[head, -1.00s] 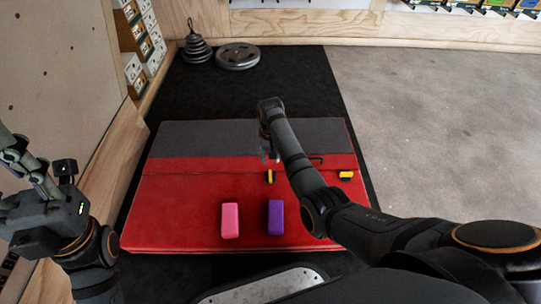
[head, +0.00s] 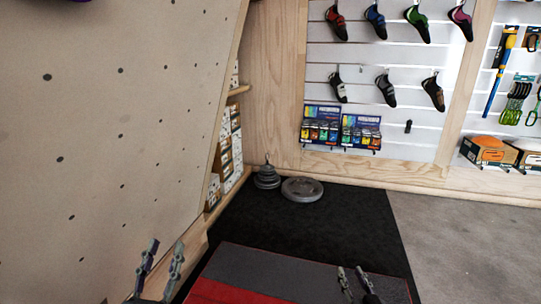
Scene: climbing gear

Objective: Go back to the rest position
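My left gripper (head: 164,252) shows at the bottom left, in front of the climbing wall. Its two fingers point up and stand apart, with nothing between them. My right gripper (head: 352,270) shows at the bottom, over the far part of the mat. Its fingers also point up with a gap between them and hold nothing that I can see. The arms behind both grippers are mostly below the picture edge. The mat (head: 268,271), grey and red, shows only its far part. The blocks on it are out of view.
The holed climbing wall (head: 110,130) fills the left. Weight plates (head: 302,190) lie on black floor matting beyond the mat. Climbing shoes (head: 386,90) hang on the back wall above boxed goods (head: 341,130). Grey floor (head: 450,230) at the right is clear.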

